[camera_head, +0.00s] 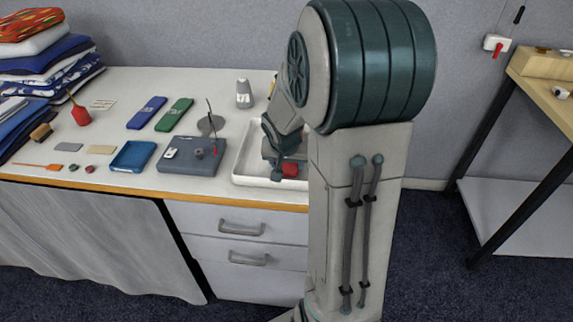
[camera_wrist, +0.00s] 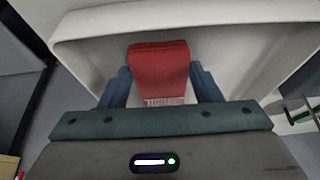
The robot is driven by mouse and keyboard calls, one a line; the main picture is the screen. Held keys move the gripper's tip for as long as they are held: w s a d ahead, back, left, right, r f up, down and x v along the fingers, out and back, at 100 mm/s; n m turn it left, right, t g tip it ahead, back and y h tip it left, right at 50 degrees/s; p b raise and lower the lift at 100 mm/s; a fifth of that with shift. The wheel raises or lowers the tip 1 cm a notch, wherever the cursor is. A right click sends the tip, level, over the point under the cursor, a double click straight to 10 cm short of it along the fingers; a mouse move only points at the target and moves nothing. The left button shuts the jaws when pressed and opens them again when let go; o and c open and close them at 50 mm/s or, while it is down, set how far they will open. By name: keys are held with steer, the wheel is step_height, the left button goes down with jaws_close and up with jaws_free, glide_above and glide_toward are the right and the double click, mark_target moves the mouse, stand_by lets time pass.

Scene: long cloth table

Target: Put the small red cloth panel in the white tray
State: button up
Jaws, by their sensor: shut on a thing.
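The small red cloth panel (camera_wrist: 158,70) is between the two fingers of my gripper (camera_wrist: 160,85), with a strip of pale lettering at its near end. My gripper is shut on it. In the head view the red panel (camera_head: 290,170) shows just beside my gripper (camera_head: 279,172), over the white tray (camera_head: 243,181). The tray's pale wall (camera_wrist: 80,25) surrounds the panel in the wrist view. I cannot tell whether the panel touches the tray floor. My arm hides the right part of the tray in the head view.
A grey box (camera_head: 180,167) with small items on top stands just left of the tray. A blue tray (camera_head: 133,156) lies further left. A white bottle (camera_head: 244,94) stands behind. Folded cloth stacks (camera_head: 50,68) fill the far left. The table's front edge runs close by.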

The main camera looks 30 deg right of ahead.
steer(key=shift+f, duration=0.25)
steer(key=shift+f, duration=0.15)
steer(key=o, duration=1.1)
steer(key=shift+c, duration=0.2)
